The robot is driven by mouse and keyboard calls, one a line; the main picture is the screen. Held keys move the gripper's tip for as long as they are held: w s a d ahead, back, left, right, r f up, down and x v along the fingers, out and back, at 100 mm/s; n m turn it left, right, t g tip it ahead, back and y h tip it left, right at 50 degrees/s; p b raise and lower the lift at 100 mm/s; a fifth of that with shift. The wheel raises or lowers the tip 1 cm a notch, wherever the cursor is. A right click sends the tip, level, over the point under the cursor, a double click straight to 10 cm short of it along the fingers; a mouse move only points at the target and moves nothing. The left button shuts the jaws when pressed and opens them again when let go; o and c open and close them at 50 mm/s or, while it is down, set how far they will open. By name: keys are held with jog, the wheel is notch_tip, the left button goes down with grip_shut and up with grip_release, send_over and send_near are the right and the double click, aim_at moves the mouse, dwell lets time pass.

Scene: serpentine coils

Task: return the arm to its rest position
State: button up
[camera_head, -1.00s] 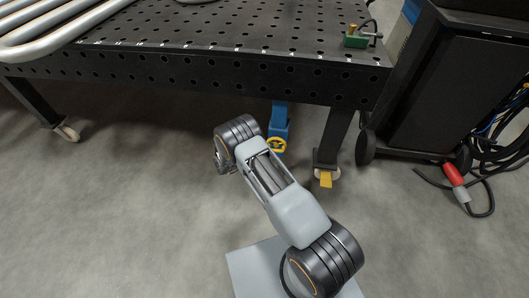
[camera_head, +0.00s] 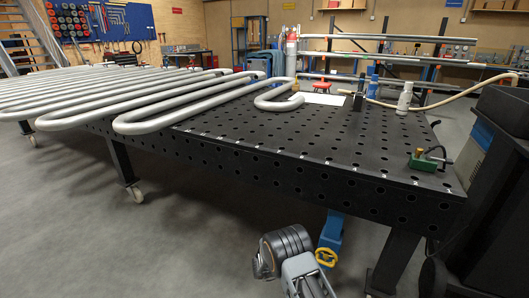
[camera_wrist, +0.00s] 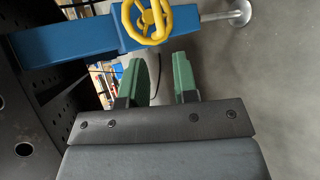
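My arm (camera_head: 290,258) shows at the bottom of the head view, in front of the black perforated table (camera_head: 310,160) and below its top. Its dark ribbed joint is beside the table's blue leg part. My gripper (camera_wrist: 161,75) shows in the wrist view with two green fingers standing apart and nothing between them, so it is open and empty. In the head view the fingers cannot be made out. Just beyond the fingers in the wrist view is a blue beam (camera_wrist: 85,42) with a yellow handwheel (camera_wrist: 148,18).
Silver serpentine coils (camera_head: 185,116) lie on the table. A green clamp (camera_head: 424,161) sits at its right corner. A dark cabinet (camera_head: 495,190) stands close on the right. Open grey floor (camera_head: 130,250) lies to the left of my arm.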

jog(key=w+a+f+m+t+y+p, duration=0.1)
jog(key=a+f+m+t+y, duration=0.15)
jog(key=a+y, duration=0.6)
jog(key=s+a+r+m+g+y+p, duration=0.1)
jog(key=s+a+r+g+y+p, duration=0.15)
jog(key=r, duration=0.65)
jog(key=s+a+r+m+g+y+p, duration=0.1)
jog(key=s+a+r+m+y+p, duration=0.2)
jog(key=r, duration=0.6)
jog(key=s+d+r+p, duration=0.4)
jog(key=s+r, duration=0.3)
jog(key=r, duration=0.6)
jog(key=s+d+r+h+p, duration=0.1)
jog(key=s+d+r+p, duration=0.4)
jog(key=r, duration=0.8)
jog(key=s+d+r+h+p, duration=0.1)
jog(key=s+d+r+p, duration=0.3)
jog(key=s+r, duration=0.5)
jog(key=p+v, duration=0.1)
jog(key=v, duration=0.3)
jog(key=shift+w+d, duration=0.25)
jog(key=shift+d, duration=0.05)
jog(key=shift+m, duration=0.25)
